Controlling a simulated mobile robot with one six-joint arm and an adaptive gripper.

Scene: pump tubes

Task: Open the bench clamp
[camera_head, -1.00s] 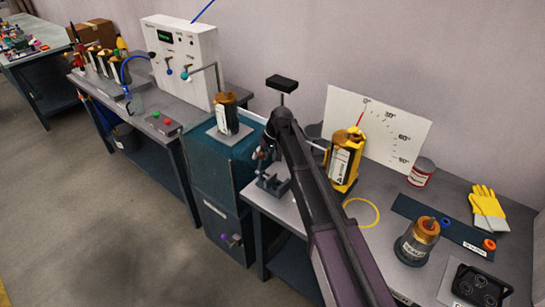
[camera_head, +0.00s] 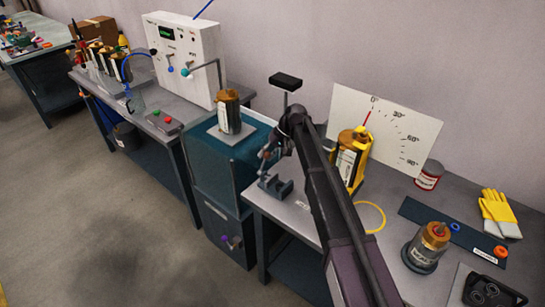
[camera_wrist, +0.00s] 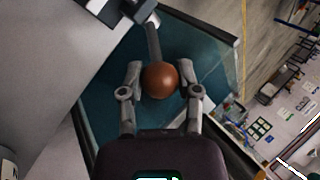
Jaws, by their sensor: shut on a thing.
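The bench clamp (camera_head: 275,187) is a small grey fixture at the front left corner of the right bench. My gripper (camera_head: 266,157) is just above it in the head view. In the wrist view, a reddish-brown ball knob (camera_wrist: 160,80) on a grey lever (camera_wrist: 152,42) sits between the two fingers of my gripper (camera_wrist: 161,84). The fingers are shut on the knob from both sides. My arm partly hides the bench beside the clamp, and the clamp's jaws are too small to read.
A teal cabinet (camera_head: 205,165) with a brown-topped canister (camera_head: 229,111) stands just left of the clamp. A yellow ring (camera_head: 371,217) lies on the bench to the right.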

